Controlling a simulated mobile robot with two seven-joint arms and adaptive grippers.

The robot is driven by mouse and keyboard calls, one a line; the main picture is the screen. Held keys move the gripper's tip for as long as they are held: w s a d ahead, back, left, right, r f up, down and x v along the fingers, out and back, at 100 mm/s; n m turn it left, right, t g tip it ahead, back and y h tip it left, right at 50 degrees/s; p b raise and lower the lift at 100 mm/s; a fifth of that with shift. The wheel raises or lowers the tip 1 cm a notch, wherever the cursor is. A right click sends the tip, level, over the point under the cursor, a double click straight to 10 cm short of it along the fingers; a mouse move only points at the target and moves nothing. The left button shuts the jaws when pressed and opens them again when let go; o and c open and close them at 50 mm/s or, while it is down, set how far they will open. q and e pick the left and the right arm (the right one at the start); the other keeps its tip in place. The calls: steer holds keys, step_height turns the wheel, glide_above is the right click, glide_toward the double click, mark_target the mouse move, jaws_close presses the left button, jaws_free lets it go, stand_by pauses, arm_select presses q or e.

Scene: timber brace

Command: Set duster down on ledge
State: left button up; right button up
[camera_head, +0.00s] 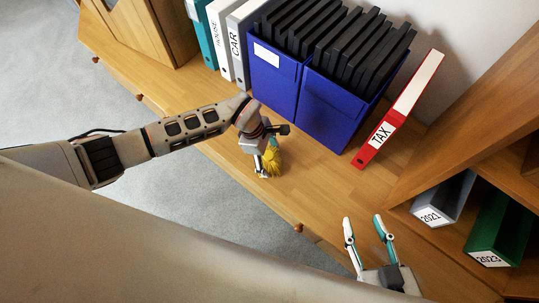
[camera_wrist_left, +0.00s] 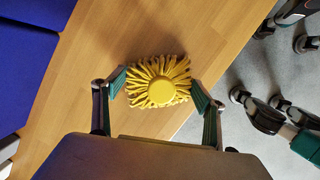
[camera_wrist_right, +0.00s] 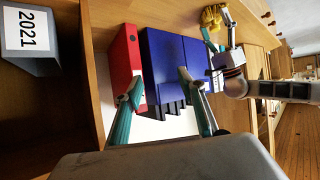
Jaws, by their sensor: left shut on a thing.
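The yellow duster (camera_head: 271,162) is at my left gripper (camera_head: 264,164) in the head view, over the wooden ledge (camera_head: 225,150) near its front edge. In the left wrist view the duster (camera_wrist_left: 160,82) sits between the two fingertips of my left gripper (camera_wrist_left: 160,92), which is shut on it. Whether the duster touches the wood is hard to tell. In the right wrist view the duster (camera_wrist_right: 212,18) shows at the top beside the left arm. My right gripper (camera_head: 366,228) is open and empty at the lower right; its spread fingers (camera_wrist_right: 160,90) show in the right wrist view.
Two blue boxes (camera_head: 277,88) with dark folders stand behind the duster. A red TAX binder (camera_head: 374,143) leans to their right, and white HOUSE and CAR binders (camera_head: 228,50) stand left. Grey 2021 (camera_head: 440,200) and green 2023 (camera_head: 497,235) binders sit in a right-hand shelf. Bare wood lies between.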

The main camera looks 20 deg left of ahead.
arm_select(q)
steer(key=shift+f, duration=0.15)
steer(key=o, duration=1.3)
steer(key=shift+c, duration=0.2)
arm_select(e)
steer(key=shift+s+d+f, duration=0.1)
steer(key=shift+s+f, duration=0.1)
steer(key=shift+f, duration=0.05)
